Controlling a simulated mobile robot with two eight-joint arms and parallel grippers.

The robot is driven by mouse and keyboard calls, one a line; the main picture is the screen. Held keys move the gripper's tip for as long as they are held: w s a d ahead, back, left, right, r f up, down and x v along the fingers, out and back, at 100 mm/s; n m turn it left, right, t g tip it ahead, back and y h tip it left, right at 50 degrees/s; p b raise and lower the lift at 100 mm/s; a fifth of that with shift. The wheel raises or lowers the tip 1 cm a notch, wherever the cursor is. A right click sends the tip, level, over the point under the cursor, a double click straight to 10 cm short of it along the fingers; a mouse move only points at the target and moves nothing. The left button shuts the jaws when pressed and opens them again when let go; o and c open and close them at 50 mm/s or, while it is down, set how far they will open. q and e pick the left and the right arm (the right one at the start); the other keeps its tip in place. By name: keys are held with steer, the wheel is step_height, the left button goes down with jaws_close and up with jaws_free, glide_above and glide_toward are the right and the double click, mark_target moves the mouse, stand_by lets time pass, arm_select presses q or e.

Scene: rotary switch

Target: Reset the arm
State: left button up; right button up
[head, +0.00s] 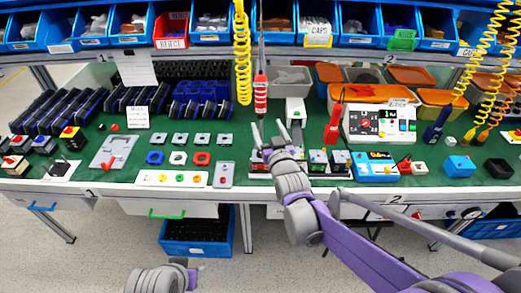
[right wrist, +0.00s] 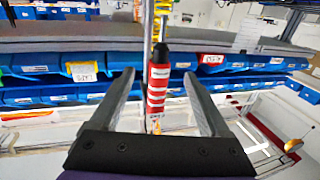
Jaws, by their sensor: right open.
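My right gripper (head: 270,132) is raised above the middle of the green workbench (head: 262,189). Its two fingers point away from me and stand apart, with nothing between them. In the right wrist view the open gripper (right wrist: 160,85) shows a red and white striped hanging tool (right wrist: 158,85) beyond the gap; I see no contact. A row of small switch modules (head: 318,158) sits on the bench just right of my right wrist, and my wrist hides part of that row. Part of my left arm's end (head: 178,277) shows low at the bottom left, off the bench; its fingers are not clear.
Blue bins (head: 360,24) line the shelf at the back. The red striped tool (head: 261,95) hangs from above, beside a yellow coiled hose (head: 243,60). A white control box (head: 380,124) and orange-lidded boxes stand right.

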steer(key=s+d+f+m+g+h, duration=0.1)
steer(key=s+d+f+g, duration=0.3)
steer(key=s, duration=0.7)
steer(key=s+d+f+m+g+h+p, duration=0.1)
steer(key=s+d+f+g+h, duration=0.1)
steer(key=s+d+f+g, duration=0.2)
steer(key=s+d+f+m+g+h, duration=0.1)
steer(key=s+d+f+g, duration=0.3)
steer(key=s+d, duration=0.5)
steer(key=s+f, duration=0.1)
steer(key=s, duration=1)
steer(key=shift+h+p, duration=0.3)
steer(key=shift+f, duration=0.1)
